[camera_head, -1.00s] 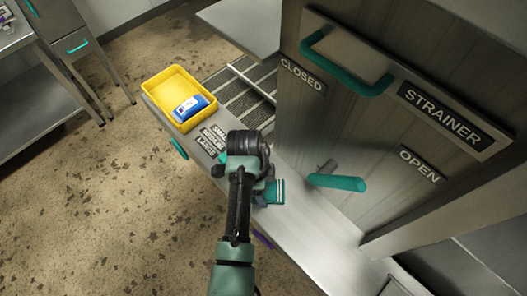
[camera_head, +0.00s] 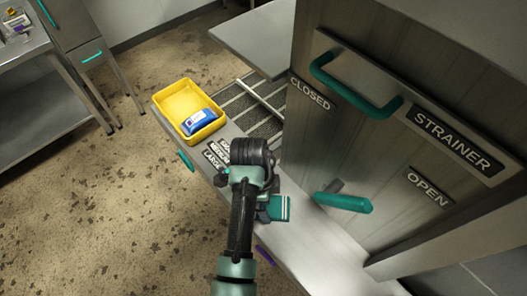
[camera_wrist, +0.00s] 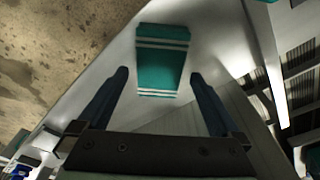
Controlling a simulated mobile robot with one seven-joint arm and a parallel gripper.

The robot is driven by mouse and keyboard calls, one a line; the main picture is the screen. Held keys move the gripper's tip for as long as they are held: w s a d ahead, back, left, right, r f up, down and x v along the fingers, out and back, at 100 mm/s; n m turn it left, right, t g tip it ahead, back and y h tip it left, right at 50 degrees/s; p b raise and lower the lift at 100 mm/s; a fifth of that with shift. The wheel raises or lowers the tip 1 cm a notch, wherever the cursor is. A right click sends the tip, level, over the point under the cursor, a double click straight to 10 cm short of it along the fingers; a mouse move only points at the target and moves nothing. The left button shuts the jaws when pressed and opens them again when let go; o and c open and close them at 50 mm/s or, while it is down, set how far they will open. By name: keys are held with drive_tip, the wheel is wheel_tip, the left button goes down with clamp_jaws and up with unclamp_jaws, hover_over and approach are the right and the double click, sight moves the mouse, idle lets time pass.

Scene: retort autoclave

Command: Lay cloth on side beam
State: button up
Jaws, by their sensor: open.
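The teal cloth (camera_wrist: 163,60) with white stripes lies flat on the pale metal side beam (camera_wrist: 95,112) in the wrist view. My gripper (camera_wrist: 158,75) is open, with one finger on each side of the cloth's near part, and the fingers appear apart from it. In the head view the cloth (camera_head: 281,209) shows just right of my gripper (camera_head: 266,207), partly hidden by it. The side beam (camera_head: 325,258) runs diagonally below the strainer door. The fingertips are hard to make out in the head view.
A yellow bin (camera_head: 161,102) holding a blue-and-white packet (camera_head: 199,121) stands at the beam's far end. The strainer door (camera_head: 345,120) with a teal handle (camera_head: 350,92) rises at right, with a teal lever (camera_head: 342,202) near the cloth. Open floor lies left.

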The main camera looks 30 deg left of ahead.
wheel_tip(320, 180, up, 9)
drive_tip(key=a, duration=0.1)
drive_tip(key=shift+s+a, duration=0.15)
drive_tip(key=shift+s, duration=0.15)
drive_tip(key=shift+r, duration=0.1)
